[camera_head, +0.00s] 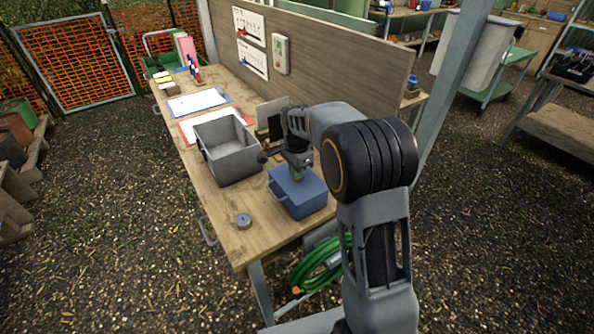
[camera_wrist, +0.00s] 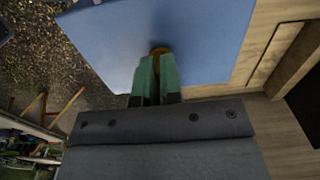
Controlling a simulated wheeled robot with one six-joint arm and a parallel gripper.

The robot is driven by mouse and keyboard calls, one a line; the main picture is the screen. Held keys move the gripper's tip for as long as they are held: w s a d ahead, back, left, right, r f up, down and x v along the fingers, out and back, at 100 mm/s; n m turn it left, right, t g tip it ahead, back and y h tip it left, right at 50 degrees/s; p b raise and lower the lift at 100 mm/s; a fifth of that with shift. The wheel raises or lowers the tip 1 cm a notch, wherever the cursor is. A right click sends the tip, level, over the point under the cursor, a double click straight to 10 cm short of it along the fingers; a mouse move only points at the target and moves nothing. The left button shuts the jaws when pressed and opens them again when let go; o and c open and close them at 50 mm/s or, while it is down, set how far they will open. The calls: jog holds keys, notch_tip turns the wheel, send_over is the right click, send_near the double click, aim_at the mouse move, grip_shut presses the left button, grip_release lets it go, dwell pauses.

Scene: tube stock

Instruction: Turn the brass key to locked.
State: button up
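The blue box (camera_head: 312,200) stands near the front right of the wooden table, and its flat blue face fills the top of the wrist view (camera_wrist: 200,40). A small brass piece, which looks like the brass key (camera_wrist: 159,50), shows at my fingertips against that face; most of it is hidden. My gripper (camera_head: 297,174) is at the top of the box. In the wrist view its green fingers (camera_wrist: 157,72) are close together and look shut on the brass key. I cannot tell the angle of the key, and no lock marking is readable.
An open grey bin (camera_head: 222,136) stands left of the box, and a small grey disc (camera_head: 243,221) lies in front. Papers on clipboards (camera_head: 200,102) lie farther back. A wooden panel (camera_head: 330,60) rises along the table's right edge. A green hose (camera_head: 318,268) hangs below.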

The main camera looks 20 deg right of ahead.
jog(key=shift+n, duration=0.3)
grip_shut()
jog(key=n, duration=0.3)
jog(key=shift+n, duration=0.3)
jog(key=n, duration=0.4)
jog(key=shift+s+d+n+p, duration=0.1)
jog(key=shift+n+p, duration=0.2)
jog(key=n, duration=0.4)
jog(key=shift+n, duration=0.3)
jog(key=shift+d+n, duration=0.15)
jog(key=shift+n, duration=2.05)
jog(key=shift+r, duration=0.1)
jog(key=o, duration=0.6)
grip_release()
jog(key=shift+c, duration=0.2)
notch_tip(320, 180, up, 14)
